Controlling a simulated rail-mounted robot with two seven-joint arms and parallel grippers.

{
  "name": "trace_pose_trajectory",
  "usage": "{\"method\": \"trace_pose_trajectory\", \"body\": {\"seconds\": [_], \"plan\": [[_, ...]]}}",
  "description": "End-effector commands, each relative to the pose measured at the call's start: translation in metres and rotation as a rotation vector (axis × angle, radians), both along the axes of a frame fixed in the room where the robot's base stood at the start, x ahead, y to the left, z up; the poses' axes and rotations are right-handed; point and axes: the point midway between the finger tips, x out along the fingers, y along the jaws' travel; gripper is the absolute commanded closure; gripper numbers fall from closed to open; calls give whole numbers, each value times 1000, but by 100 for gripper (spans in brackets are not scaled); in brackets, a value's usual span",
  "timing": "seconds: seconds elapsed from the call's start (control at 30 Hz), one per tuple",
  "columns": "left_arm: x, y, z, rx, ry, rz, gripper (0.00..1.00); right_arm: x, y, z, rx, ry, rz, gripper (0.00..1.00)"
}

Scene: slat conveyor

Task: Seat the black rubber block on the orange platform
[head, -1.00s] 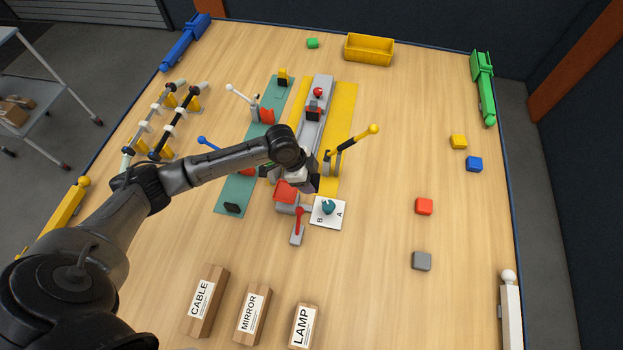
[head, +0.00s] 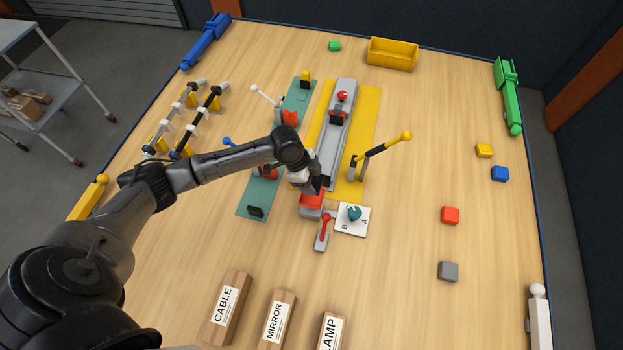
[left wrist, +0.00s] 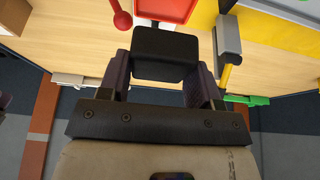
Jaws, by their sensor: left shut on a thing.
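My left gripper (head: 314,185) is shut on the black rubber block (left wrist: 166,54), which sits between its two fingers in the left wrist view. In the head view the arm and gripper mostly hide the block. The orange platform (head: 312,201) is a red-orange pad on a grey base, just below the gripper in the picture. It also shows in the left wrist view (left wrist: 165,9), beyond the block and partly covered by it. I cannot tell whether block and platform touch. My right gripper is not in view.
A red-knobbed lever (head: 324,231) stands close in front of the platform. A white A/B card with a teal knob (head: 353,213) lies to its right. A grey conveyor (head: 328,150) runs behind, with a yellow-knobbed lever (head: 377,150) beside it. The table's right part is mostly clear.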

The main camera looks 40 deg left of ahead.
Motion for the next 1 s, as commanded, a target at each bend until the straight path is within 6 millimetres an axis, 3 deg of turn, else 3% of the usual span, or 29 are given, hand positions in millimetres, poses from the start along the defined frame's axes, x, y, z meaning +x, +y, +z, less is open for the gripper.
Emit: {"method": "trace_pose_trajectory", "body": {"seconds": [0.6, 1.0], "plan": [[0, 0, -49, 0, -1, 0, 67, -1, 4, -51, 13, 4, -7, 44], [0, 0, -66, -1, -1, 1, 67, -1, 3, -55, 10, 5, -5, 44]]}}
